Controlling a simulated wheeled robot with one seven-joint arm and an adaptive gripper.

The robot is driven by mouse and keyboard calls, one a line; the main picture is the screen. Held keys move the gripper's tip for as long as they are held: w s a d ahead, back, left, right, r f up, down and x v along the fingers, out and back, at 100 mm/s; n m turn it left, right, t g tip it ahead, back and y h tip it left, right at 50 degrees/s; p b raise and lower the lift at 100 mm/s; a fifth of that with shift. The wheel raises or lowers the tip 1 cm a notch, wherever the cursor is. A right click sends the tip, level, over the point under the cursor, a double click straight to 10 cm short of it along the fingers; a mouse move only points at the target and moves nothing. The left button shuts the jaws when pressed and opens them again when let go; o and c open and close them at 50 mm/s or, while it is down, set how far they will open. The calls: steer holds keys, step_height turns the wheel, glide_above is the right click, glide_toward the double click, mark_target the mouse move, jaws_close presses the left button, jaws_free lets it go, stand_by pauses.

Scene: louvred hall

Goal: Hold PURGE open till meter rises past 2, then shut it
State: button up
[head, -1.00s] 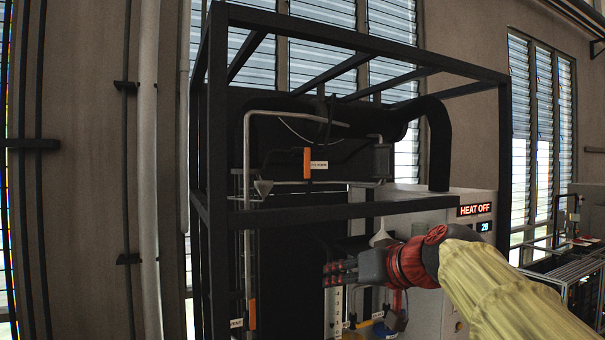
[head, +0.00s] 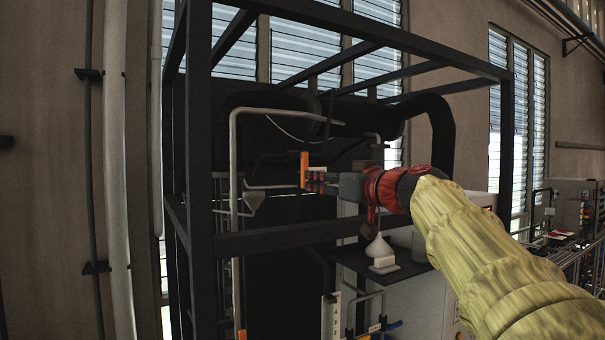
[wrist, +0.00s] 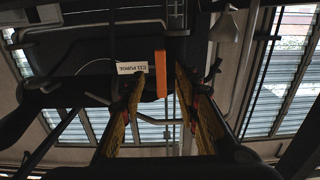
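The PURGE handle is an upright orange bar (head: 304,169) on the pipework inside the black frame. In the wrist view the bar (wrist: 160,75) hangs beside its white label (wrist: 132,68), which reads PURGE upside down. My gripper (head: 318,182) is at the handle. In the wrist view its two fingers (wrist: 160,84) stand on either side of the bar, with gaps showing, so it looks open and not closed on it. A white strip with marks (head: 331,316), perhaps the meter, shows low in the head view; I cannot read a level on it.
The black frame's crossbar (head: 290,236) runs just below my gripper. A white funnel-like piece (head: 378,247) sits on a dark shelf under my wrist. A grey pipe (head: 233,165) stands left of the handle. A second orange handle (head: 242,335) shows at the bottom edge.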

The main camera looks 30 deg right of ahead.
steer(key=w+p, duration=0.3)
steer(key=w, duration=0.3)
steer(key=shift+a+p, duration=0.15)
steer(key=shift+p, duration=0.15)
steer(key=shift+w, duration=0.15)
steer(key=shift+w+b, duration=0.35)
steer(key=shift+w, duration=0.05)
steer(key=shift+s+r, duration=0.1)
steer(key=shift+s, duration=0.05)
steer(key=shift+c, duration=0.5)
jaws_close()
